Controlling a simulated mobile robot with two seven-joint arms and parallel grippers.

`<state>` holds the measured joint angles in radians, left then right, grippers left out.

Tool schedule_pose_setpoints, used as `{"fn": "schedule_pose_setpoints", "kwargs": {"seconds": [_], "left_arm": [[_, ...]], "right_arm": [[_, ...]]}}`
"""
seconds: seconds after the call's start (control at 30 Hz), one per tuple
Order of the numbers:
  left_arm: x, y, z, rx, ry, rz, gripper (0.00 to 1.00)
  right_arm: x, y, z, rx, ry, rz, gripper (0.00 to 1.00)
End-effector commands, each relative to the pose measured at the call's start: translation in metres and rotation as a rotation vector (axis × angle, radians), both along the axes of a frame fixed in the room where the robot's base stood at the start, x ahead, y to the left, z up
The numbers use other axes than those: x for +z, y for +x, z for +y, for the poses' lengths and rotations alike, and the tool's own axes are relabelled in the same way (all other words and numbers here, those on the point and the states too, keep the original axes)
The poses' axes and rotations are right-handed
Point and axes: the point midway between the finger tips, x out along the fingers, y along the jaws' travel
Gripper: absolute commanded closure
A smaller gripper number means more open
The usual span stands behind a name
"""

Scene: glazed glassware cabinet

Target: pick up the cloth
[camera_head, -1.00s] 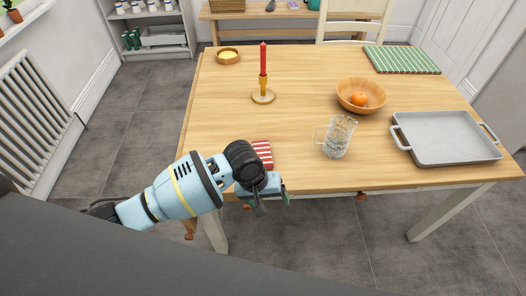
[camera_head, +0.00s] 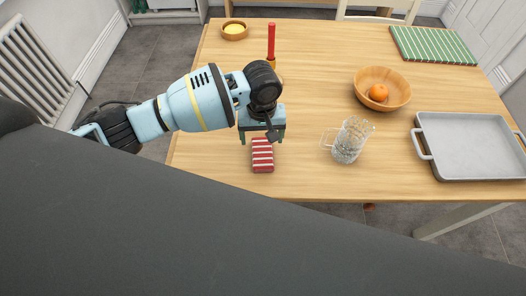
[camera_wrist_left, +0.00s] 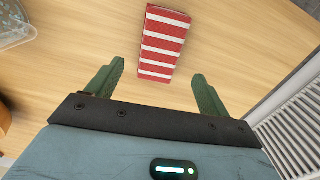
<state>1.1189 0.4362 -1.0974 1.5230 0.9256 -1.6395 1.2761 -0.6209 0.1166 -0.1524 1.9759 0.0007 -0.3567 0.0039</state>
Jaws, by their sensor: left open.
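The cloth (camera_head: 263,157) is a small folded piece with red and white stripes, lying flat on the wooden table near its front edge. It also shows in the left wrist view (camera_wrist_left: 164,44), ahead of the fingers and between their lines. My left gripper (camera_head: 262,138) is over the table at the far end of the cloth. Its green fingers (camera_wrist_left: 158,85) are spread apart in the left wrist view with nothing between them. The gripper hides part of the candlestick behind it. My right gripper is not in view.
A glass mug (camera_head: 349,141) stands right of the cloth. A grey tray (camera_head: 470,150) and a wooden bowl (camera_head: 369,84) with an orange are farther right. A red candle (camera_head: 271,42) stands behind my gripper. The table left of the mug is mostly bare.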

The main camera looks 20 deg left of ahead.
Motion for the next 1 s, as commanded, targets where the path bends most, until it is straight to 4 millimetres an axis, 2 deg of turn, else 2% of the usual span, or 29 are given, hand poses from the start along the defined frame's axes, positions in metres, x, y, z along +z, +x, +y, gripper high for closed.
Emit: {"fn": "schedule_pose_setpoints", "kwargs": {"seconds": [0.03,0.27,0.5,0.6,0.87,0.9,1.0], "left_arm": [[-0.006,0.0,0.0,0.001,0.001,0.003,0.2],[-0.014,-0.001,0.0,-0.001,0.001,0.0,0.2],[-0.048,-0.004,-0.002,0.0,0.001,0.003,0.2],[-0.056,-0.004,-0.002,0.0,0.001,0.001,0.2],[-0.058,-0.004,-0.002,-0.001,0.0,-0.002,0.2],[-0.057,-0.004,-0.002,-0.001,-0.001,-0.001,0.21],[-0.057,-0.004,-0.002,-0.001,-0.001,-0.001,0.34]], "right_arm": [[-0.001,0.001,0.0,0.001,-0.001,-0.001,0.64],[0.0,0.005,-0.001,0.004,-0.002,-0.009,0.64],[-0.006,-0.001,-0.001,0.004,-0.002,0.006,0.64],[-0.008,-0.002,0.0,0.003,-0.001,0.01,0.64],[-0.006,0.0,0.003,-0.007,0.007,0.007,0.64],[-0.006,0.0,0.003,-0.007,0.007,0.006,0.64],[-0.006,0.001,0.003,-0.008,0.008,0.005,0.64]]}}
